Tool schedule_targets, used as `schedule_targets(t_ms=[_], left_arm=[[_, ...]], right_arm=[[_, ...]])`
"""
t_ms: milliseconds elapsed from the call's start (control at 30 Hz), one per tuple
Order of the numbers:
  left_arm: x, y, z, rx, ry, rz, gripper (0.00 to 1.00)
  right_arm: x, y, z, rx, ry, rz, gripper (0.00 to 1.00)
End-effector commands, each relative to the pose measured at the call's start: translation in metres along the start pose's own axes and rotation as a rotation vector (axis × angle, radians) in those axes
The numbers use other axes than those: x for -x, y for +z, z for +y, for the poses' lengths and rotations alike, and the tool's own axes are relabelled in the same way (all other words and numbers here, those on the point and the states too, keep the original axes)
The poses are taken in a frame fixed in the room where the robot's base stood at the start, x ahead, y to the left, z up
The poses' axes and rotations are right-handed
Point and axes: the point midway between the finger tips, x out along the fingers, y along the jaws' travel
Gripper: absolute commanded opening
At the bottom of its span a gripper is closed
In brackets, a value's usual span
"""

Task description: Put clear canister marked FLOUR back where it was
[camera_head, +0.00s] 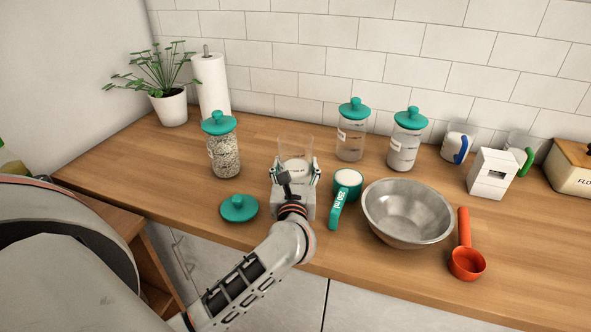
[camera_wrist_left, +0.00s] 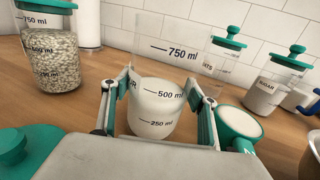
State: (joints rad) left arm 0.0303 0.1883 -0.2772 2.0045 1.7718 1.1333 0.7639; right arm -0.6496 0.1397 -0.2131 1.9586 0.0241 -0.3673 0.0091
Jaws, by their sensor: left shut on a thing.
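The clear canister (camera_head: 295,148) is lidless and holds white powder to about the 500 ml mark. In the left wrist view the canister (camera_wrist_left: 158,112) stands upright between my fingers, with the letters "UR" visible at its left. My left gripper (camera_head: 295,174) is shut on it, a finger on each side. The gripper hides the base in the head view, so I cannot tell whether it touches the counter. A teal lid (camera_head: 238,208) lies on the counter to the left, also at the left edge of the wrist view (camera_wrist_left: 18,150). My right gripper is not in view.
A teal 250 ml cup (camera_head: 346,183) with white contents is close on the right, beside a steel bowl (camera_head: 408,212) and a red scoop (camera_head: 466,260). Lidded canisters stand left (camera_head: 223,150) and behind (camera_head: 352,135), (camera_head: 404,145). Bare counter lies behind the held canister.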

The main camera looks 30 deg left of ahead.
Motion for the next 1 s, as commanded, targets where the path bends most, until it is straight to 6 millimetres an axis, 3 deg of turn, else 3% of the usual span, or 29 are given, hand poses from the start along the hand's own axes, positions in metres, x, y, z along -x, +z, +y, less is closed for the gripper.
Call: schedule_targets(t_ms=[500, 533, 567, 1000], left_arm=[[-0.0001, -0.0100, -0.0001, 0.000, 0.000, -0.003, 0.23], [0.0001, -0.0103, -0.0001, 0.001, 0.000, -0.001, 0.66], [0.0001, -0.0100, -0.0001, 0.001, 0.000, -0.001, 0.74], [0.0001, -0.0047, -0.0001, 0.001, 0.000, -0.001, 0.75]], right_arm=[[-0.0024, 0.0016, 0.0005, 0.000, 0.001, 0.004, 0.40], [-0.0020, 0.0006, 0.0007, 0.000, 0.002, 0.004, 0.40], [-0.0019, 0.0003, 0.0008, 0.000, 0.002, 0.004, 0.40], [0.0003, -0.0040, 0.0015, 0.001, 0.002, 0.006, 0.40]])
